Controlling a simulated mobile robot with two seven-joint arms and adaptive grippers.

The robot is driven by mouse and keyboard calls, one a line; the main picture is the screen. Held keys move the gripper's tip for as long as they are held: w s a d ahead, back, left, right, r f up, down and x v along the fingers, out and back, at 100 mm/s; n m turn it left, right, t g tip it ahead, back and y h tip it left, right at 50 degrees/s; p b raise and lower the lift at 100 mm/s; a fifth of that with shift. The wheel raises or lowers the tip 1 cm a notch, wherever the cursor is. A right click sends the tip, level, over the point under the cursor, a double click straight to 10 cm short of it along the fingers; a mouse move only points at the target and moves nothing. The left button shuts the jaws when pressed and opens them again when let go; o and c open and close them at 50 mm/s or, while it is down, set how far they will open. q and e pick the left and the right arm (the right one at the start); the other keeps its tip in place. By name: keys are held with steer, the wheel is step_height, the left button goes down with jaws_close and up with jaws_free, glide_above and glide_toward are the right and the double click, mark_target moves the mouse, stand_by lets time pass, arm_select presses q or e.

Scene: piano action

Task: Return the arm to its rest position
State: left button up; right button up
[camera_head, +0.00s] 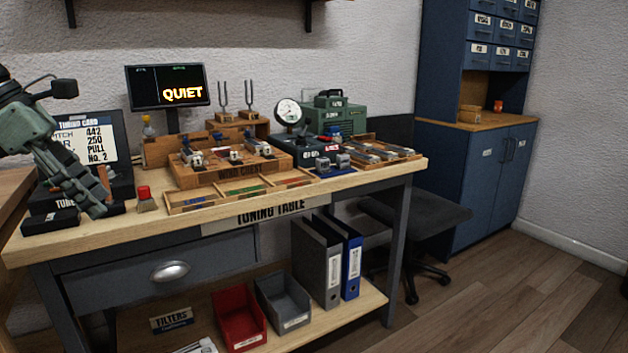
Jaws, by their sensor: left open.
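My left arm comes in from the left edge. Its grey-green gripper (98,200) points down and to the right, over the left end of the wooden tuning table (130,233). It is open, with its fingertips in front of the dark tuning card stand (105,133) and close to a black block (50,221). I see nothing clearly held between the fingers, and I cannot tell whether they touch anything. My right gripper is not in view.
A compartment tray (190,207), a wooden wind chest (235,175), a "QUIET" monitor (167,86), a gauge (288,112) and a green case (335,118) crowd the table. The front left tabletop is clear. A chair (425,210) and blue cabinet (490,180) stand right.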

arm_select(q)
steer(key=w+a+f+n+t+h, duration=0.2)
steer(key=w+a+f+n+t, duration=0.4)
steer(key=a+f+n+t, duration=0.7)
steer(key=s+a+f+n+g+y, duration=0.15)
steer(key=s+f+n+y, duration=0.3)
steer(key=f+n, duration=0.55)
steer(key=s+a+f+n+g+y, duration=0.15)
steer(key=s+f+n+y, duration=0.3)
steer(key=f+n, duration=0.65)
steer(key=s+d+f+n+g+y, duration=0.1)
steer(key=s+d+f+n+g, duration=0.15)
steer(key=s+f+n, duration=0.35)
steer(key=s+d+f+n+g+y, duration=0.1)
steer(key=s+d+f+g, duration=0.2)
steer(key=f, duration=0.5)
steer(key=s+d+f+n+g+h, duration=0.1)
steer(key=s+d+f, duration=0.3)
steer(key=d, duration=0.4)
steer(key=s+d+f+n+g+h, duration=0.1)
steer(key=s+d+f+n+g, duration=0.2)
steer(key=s+d, duration=0.4)
steer(key=shift+s+d+f+n+h, duration=0.2)
steer(key=shift+d+f+n+h, duration=0.35)
steer(key=shift+d, duration=0.7)
